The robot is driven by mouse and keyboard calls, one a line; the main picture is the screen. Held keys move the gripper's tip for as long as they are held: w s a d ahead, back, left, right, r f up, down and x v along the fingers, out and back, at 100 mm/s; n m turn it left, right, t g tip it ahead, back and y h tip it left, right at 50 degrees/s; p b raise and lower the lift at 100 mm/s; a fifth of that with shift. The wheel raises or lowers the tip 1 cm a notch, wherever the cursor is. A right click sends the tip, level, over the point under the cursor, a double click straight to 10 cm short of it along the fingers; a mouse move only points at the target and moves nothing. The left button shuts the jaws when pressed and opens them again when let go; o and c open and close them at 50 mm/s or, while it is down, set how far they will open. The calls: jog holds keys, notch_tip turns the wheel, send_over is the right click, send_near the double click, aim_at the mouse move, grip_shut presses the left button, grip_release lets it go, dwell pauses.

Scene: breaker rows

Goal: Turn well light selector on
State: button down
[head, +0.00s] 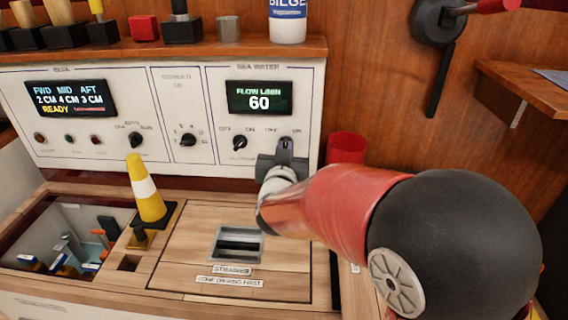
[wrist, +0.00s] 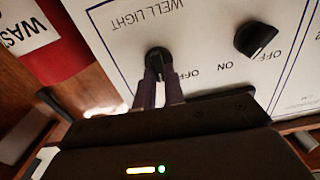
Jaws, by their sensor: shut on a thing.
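The well light selector (wrist: 158,58) is a small black knob on the white panel, under the upside-down WELL LIGHT lettering in the wrist view. My gripper (wrist: 161,82) is shut on it, with one finger on each side. In the head view my gripper (head: 284,146) reaches the lower right corner of the panel and covers the selector. An OFF label shows beside the fingers in the wrist view. Which way the selector points cannot be told.
A second black knob (head: 240,143) sits just left of my gripper, below the FLOW display (head: 259,97) reading 60. A yellow cone (head: 146,190) and open well lie left on the wooden counter.

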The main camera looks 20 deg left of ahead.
jog(key=shift+d+f+m+b, duration=0.1)
jog(key=shift+m+b, duration=1.25)
jog(key=shift+m, duration=0.5)
jog(key=shift+d+m+b, duration=0.1)
jog(key=shift+m+b, duration=1.2)
jog(key=shift+m, duration=0.55)
jog(key=c, duration=1.5)
grip_release()
jog(key=v, duration=0.7)
jog(key=shift+s+d+p, duration=0.1)
jog(key=shift+s+p, duration=0.2)
jog(key=shift+s, duration=0.1)
